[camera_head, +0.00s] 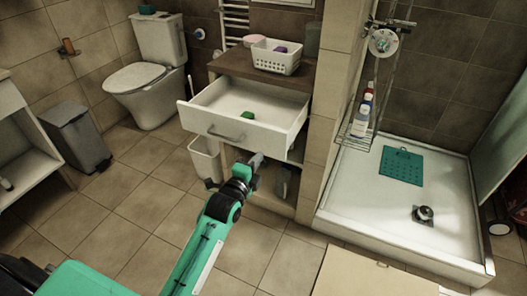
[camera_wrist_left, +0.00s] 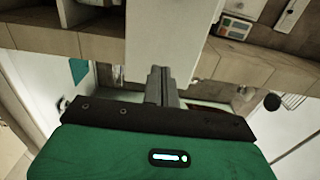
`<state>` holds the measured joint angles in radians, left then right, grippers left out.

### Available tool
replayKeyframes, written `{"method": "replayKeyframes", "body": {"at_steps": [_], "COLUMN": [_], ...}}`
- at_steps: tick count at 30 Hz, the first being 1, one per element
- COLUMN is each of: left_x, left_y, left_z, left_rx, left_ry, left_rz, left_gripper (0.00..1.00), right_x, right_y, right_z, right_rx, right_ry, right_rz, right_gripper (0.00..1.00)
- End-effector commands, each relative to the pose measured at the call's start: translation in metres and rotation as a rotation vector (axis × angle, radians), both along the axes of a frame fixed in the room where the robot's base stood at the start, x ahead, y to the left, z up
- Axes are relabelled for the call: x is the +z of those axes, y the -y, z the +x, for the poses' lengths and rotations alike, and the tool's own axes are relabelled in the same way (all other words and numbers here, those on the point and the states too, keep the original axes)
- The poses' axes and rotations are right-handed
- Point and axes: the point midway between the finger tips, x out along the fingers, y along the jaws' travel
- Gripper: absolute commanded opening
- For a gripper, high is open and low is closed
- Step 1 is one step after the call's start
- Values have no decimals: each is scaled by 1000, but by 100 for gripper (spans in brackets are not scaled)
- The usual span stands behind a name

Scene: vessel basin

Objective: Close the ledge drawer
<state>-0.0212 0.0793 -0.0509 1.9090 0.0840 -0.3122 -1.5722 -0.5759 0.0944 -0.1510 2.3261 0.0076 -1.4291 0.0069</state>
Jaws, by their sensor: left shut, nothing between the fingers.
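The ledge drawer (camera_head: 205,122) is white and stands pulled out from under the brown ledge (camera_head: 226,64). Its front has a grey bar handle (camera_head: 226,136), and a small green item (camera_head: 247,115) lies inside. My left gripper (camera_head: 254,160) is at the lower right part of the drawer front, right of the handle. Its fingers (camera_wrist_left: 162,84) are shut and empty in the left wrist view, close to a pale panel. I cannot tell whether they touch the drawer. My right gripper is not in view.
A white basket (camera_head: 276,60) stands on the ledge. A white bin (camera_head: 205,160) is below the drawer. The toilet (camera_head: 150,85) and a grey bin (camera_head: 76,138) are to the left, the shower tray (camera_head: 390,215) to the right. The tiled floor in front is mostly clear.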

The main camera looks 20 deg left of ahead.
Motion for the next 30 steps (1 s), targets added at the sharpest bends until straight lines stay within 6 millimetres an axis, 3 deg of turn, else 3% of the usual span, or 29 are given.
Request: {"method": "replayKeyframes", "body": {"at_steps": [3, 9, 30], "left_x": [0, 0, 0], "left_y": [1, 3, 4], "left_z": [20, 41, 57], "left_rx": [1, 1, -1], "left_ry": [1, 1, 0], "left_rz": [-1, -2, 0], "left_gripper": [0, 0, 0], "right_x": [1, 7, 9], "right_y": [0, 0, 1], "right_z": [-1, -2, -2], "right_rx": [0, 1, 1], "right_ry": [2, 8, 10], "right_rz": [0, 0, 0], "right_gripper": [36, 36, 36]}}
